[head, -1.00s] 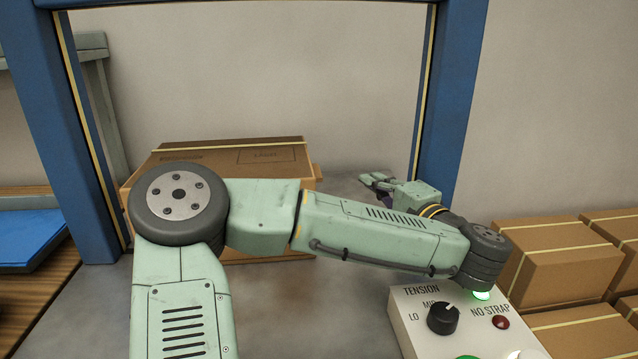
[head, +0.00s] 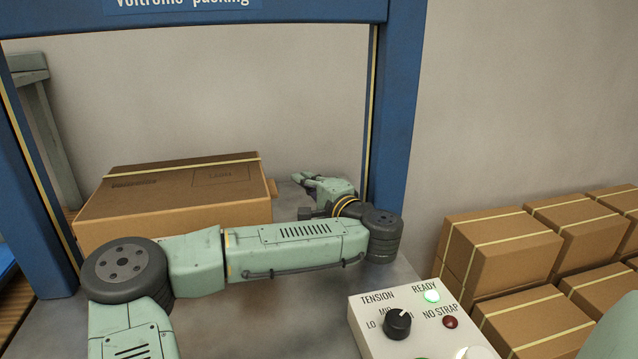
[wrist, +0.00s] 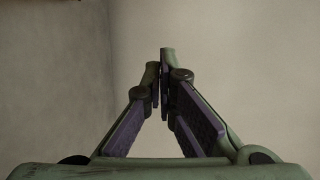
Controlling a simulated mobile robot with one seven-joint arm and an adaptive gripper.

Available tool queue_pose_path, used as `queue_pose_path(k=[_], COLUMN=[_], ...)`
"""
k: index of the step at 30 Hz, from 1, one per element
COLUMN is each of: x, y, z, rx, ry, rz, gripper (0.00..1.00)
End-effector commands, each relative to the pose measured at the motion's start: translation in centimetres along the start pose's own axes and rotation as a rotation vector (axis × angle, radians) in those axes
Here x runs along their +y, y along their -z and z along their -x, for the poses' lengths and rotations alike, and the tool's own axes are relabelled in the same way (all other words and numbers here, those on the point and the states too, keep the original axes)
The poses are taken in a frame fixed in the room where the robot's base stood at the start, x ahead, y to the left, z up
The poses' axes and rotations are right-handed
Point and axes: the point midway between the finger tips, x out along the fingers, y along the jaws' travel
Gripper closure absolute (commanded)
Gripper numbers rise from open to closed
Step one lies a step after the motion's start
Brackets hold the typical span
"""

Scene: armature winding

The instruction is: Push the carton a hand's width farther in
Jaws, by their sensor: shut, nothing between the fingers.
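The carton (head: 180,192) is a brown box with a pale strap across its top. It sits on the grey machine table inside the blue frame, left of centre in the head view. My forearm crosses in front of it and hides part of its front face. My gripper (head: 299,179) is to the right of the carton, near its far right corner, and points left and away. In the wrist view my gripper (wrist: 162,65) is shut, with nothing between its fingertips. Whether it touches the carton cannot be told; the carton does not show in the wrist view.
The blue strapping frame (head: 396,110) rises just right of my wrist. A control box (head: 420,325) with a tension knob and a green READY lamp stands at the front right. Strapped cartons (head: 500,250) are stacked at the right. Bare table shows behind my gripper.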

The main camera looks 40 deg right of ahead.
Motion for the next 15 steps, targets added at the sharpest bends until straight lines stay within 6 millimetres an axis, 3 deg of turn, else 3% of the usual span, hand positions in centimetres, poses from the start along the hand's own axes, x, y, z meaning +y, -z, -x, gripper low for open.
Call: queue_pose_path(k=[1, 7, 15], x=[-0.3, -0.3, 0.0], y=[-0.1, -2.9, -3.8], z=[-1.1, 0.1, 0.6], rx=[-0.003, 0.0, 0.0], ry=[0.001, 0.001, -0.001], rz=[-0.001, -0.001, 0.001], gripper=[1.0, 1.0, 1.0])
